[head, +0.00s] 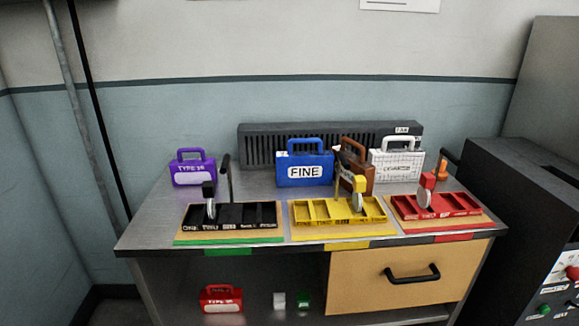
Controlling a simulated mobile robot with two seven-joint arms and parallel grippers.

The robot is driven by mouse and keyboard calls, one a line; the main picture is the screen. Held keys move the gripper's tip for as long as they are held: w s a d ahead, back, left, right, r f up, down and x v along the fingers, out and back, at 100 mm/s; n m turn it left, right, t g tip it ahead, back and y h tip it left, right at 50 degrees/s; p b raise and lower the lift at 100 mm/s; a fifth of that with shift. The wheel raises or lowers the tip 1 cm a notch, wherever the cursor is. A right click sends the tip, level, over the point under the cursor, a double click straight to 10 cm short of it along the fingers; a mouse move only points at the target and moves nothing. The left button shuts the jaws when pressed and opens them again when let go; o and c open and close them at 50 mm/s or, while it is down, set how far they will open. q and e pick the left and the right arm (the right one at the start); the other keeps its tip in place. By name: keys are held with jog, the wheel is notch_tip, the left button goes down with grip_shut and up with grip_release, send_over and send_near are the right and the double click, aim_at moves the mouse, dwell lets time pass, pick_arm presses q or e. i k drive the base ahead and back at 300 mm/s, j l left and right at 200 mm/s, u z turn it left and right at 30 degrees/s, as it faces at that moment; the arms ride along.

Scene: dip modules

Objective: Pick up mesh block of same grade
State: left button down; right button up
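A blue block with a handle (304,165) stands upright at the back of the table; its label reads FINE. A white block with a grid pattern and a handle (395,165) stands to its right; its small lettering is too blurred to read surely. A brown block with a handle (356,172) stands between them, partly hidden by a yellow post and dark parts in front. A purple block (193,168) stands at the back left, with a TYPE label only partly legible. Neither of my grippers is in view.
Black (262,214), yellow (313,212) and red (455,205) divided trays line the table's front, with upright posts and discs. A dark vented unit (262,139) stands behind. A red case (221,299) and small white and green blocks sit on the shelf below. The drawer (360,285) is shut.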

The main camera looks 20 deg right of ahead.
aim_at(393, 165)
jog(key=z, duration=1.25)
jog(key=i+l, duration=0.15)
jog(key=l, duration=0.15)
jog(key=i+l, duration=0.1)
jog(key=l, duration=0.2)
jog(key=i+l, duration=0.15)
jog(key=l, duration=0.2)
jog(key=i+l, duration=0.15)
jog(key=l, duration=0.15)
jog(key=i+l+u, duration=0.1)
jog(key=l+u, duration=0.15)
jog(key=u, duration=0.15)
jog(key=l+u, duration=0.25)
jog(key=u, duration=0.15)
jog(key=i, duration=0.05)
